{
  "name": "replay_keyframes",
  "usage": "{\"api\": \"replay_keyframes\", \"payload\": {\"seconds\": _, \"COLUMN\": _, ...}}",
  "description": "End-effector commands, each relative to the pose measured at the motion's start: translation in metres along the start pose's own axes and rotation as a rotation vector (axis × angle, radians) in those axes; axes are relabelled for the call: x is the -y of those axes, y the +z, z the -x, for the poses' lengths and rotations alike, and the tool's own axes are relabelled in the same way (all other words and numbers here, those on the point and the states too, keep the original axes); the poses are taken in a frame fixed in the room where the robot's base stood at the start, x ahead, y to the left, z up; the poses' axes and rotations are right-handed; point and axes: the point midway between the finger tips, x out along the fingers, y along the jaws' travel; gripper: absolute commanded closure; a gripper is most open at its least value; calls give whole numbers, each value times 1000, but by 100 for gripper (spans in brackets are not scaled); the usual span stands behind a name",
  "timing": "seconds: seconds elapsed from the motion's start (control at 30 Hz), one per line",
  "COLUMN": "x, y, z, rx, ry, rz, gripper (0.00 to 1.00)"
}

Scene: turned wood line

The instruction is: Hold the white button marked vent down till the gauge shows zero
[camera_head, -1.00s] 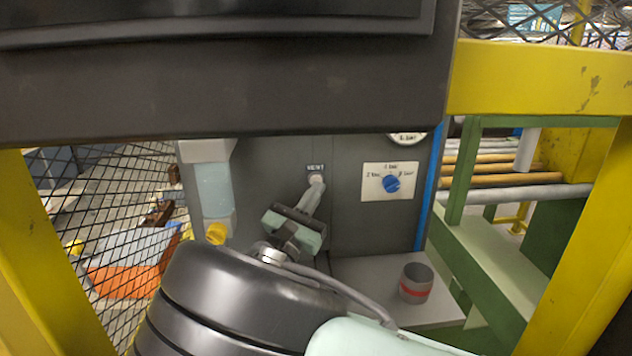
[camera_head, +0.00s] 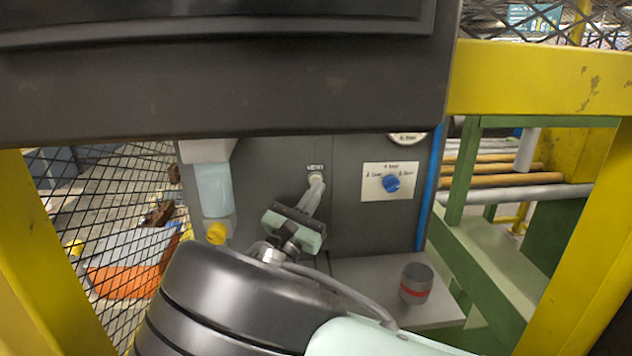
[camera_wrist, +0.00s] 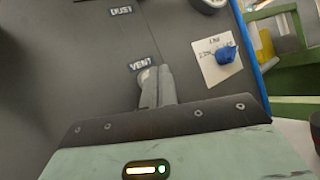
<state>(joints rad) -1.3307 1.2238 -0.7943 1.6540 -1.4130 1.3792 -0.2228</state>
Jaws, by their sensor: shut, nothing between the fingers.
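The white vent button (camera_head: 316,178) is on the grey panel, just below the small VENT label (camera_head: 315,168). My gripper (camera_head: 315,186) is shut and empty, its fingertips at the button and covering part of it. In the wrist view, the pale button (camera_wrist: 146,76) shows at the end of the closed fingers (camera_wrist: 157,86), under the VENT label (camera_wrist: 140,63). I cannot tell how far the button is pressed in. The gauge (camera_head: 407,138) is mostly hidden behind the dark beam; only its lower rim shows and its needle cannot be read.
A blue knob (camera_head: 391,184) on a white plate is right of the button. A grey cup with a red band (camera_head: 416,284) stands on the shelf. A clear bottle with a yellow cap (camera_head: 214,195) hangs left. A dark beam (camera_head: 220,80) and yellow posts frame the opening.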

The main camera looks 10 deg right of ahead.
Motion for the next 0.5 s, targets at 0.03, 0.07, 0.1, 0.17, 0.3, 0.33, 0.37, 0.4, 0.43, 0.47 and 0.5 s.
{"api": "replay_keyframes", "payload": {"seconds": 0.03, "x": 0, "y": 0, "z": 0, "rx": 0, "ry": 0, "rz": 0, "gripper": 100}}
{"api": "replay_keyframes", "payload": {"seconds": 0.07, "x": -1, "y": -1, "z": -1, "rx": 0, "ry": 0, "rz": 0, "gripper": 100}}
{"api": "replay_keyframes", "payload": {"seconds": 0.1, "x": -1, "y": -1, "z": -2, "rx": 0, "ry": 0, "rz": 0, "gripper": 100}}
{"api": "replay_keyframes", "payload": {"seconds": 0.17, "x": -2, "y": -2, "z": -3, "rx": 1, "ry": 0, "rz": 0, "gripper": 100}}
{"api": "replay_keyframes", "payload": {"seconds": 0.3, "x": -4, "y": -4, "z": -6, "rx": 1, "ry": -1, "rz": 0, "gripper": 100}}
{"api": "replay_keyframes", "payload": {"seconds": 0.33, "x": -4, "y": -4, "z": -6, "rx": 1, "ry": -1, "rz": 0, "gripper": 100}}
{"api": "replay_keyframes", "payload": {"seconds": 0.37, "x": -4, "y": -4, "z": -6, "rx": 1, "ry": -1, "rz": 0, "gripper": 100}}
{"api": "replay_keyframes", "payload": {"seconds": 0.4, "x": -4, "y": -4, "z": -6, "rx": 1, "ry": -1, "rz": 0, "gripper": 100}}
{"api": "replay_keyframes", "payload": {"seconds": 0.43, "x": -4, "y": -4, "z": -6, "rx": 1, "ry": -1, "rz": 0, "gripper": 100}}
{"api": "replay_keyframes", "payload": {"seconds": 0.47, "x": -4, "y": -4, "z": -6, "rx": 1, "ry": 0, "rz": 0, "gripper": 100}}
{"api": "replay_keyframes", "payload": {"seconds": 0.5, "x": -4, "y": -4, "z": -6, "rx": 0, "ry": 0, "rz": 0, "gripper": 100}}
